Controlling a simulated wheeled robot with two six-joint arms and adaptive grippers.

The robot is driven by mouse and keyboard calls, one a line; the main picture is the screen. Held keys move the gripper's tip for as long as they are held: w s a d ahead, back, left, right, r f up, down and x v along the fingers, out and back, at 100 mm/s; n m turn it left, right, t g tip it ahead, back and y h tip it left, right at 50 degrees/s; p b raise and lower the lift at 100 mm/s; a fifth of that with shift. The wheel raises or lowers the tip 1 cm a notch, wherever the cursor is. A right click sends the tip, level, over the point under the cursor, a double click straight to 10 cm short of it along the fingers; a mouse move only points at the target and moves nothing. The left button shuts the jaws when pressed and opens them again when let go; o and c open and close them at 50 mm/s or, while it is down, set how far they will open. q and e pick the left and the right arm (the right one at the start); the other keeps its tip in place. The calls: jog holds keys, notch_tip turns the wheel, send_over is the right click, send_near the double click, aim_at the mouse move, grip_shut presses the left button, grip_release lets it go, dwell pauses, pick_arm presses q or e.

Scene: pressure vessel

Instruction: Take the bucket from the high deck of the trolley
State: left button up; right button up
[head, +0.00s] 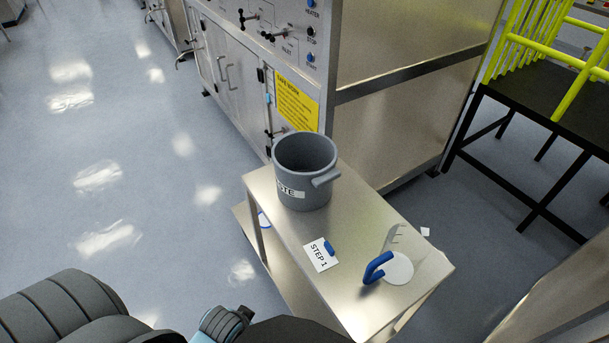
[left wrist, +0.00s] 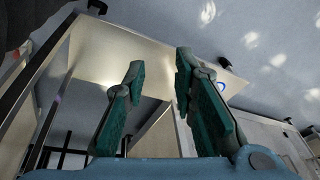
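The grey bucket (head: 304,172), with a white label partly reading "STE", stands upright on the high deck of the trolley (head: 352,222), near its far left end. Its grey side handle (head: 327,177) points right. My left gripper (left wrist: 158,63) is open, with its teal-padded fingers apart and nothing between them. Pale trolley panels (left wrist: 105,50) lie beyond the fingers; the bucket cannot be made out in the left wrist view. In the head view the left fingers are not visible. My right gripper is not in view.
A clear vessel with a blue handle (head: 376,268) and a "STEP 1" card (head: 320,255) with a small blue item sit on the high deck, nearer than the bucket. A steel control cabinet (head: 240,75) stands close behind the trolley. Floor at left is free.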

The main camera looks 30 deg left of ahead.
pick_arm(q)
jog(key=w+r+t+p, duration=0.1)
jog(key=w+r, duration=0.1)
jog(key=r, duration=0.5)
jog(key=w+r+t+p, duration=0.1)
jog(key=w+r, duration=0.2)
jog(key=r, duration=0.4)
jog(key=n+t+y+b, duration=0.3)
jog(key=n+t, duration=0.1)
jog(key=t, duration=0.4)
send_near(275, 149)
jog(key=x, duration=1)
jog(key=shift+f, duration=0.1)
jog(key=shift+w+a, duration=0.1)
jog(key=shift+w, duration=0.1)
jog(key=shift+s, duration=0.1)
grip_shut()
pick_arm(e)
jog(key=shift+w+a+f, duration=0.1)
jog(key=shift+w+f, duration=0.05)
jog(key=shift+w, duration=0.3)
